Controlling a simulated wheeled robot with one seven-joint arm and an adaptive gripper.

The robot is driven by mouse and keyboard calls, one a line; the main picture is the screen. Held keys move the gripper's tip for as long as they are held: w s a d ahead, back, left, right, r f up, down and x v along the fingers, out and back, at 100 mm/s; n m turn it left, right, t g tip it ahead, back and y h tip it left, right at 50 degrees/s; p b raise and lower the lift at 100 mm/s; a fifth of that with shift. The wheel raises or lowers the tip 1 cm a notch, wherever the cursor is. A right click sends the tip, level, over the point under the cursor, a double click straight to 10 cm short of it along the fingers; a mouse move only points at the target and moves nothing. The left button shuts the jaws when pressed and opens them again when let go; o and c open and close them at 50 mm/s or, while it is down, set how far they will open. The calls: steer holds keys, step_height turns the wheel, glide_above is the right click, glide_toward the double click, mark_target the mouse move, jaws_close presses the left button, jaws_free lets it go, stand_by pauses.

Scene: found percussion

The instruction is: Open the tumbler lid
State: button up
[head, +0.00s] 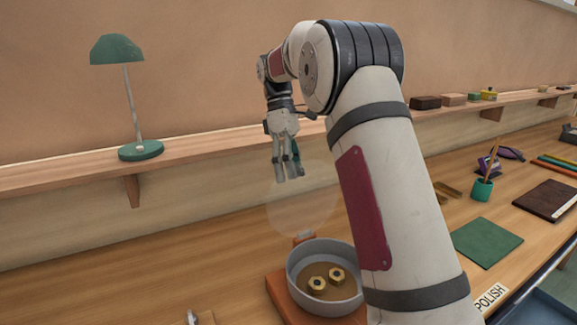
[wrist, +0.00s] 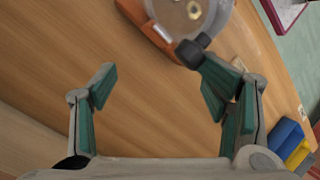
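The tumbler (head: 345,297) is a round grey drum on an orange base (head: 281,295). Two brass nut-like pieces (head: 336,276) lie inside it. Its clear lid (head: 305,208) shows as a faint disc standing raised above the hinge (head: 303,238) at the drum's rear edge. My gripper (head: 288,172) is by the lid's upper left part, fingers pointing down. In the wrist view the fingers (wrist: 157,88) are apart with nothing between them. My arm hides the drum's right side.
A wooden shelf (head: 70,172) with a green lamp (head: 132,95) runs along the wall behind my gripper. To the right on the bench are a green mat (head: 487,242), a teal cup (head: 482,190) and a dark brown board (head: 547,200). The bench left of the tumbler is mostly clear.

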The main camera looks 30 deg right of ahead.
steer(key=shift+d+f, duration=0.1)
steer(key=shift+d, duration=0.1)
steer(key=shift+c, duration=0.7)
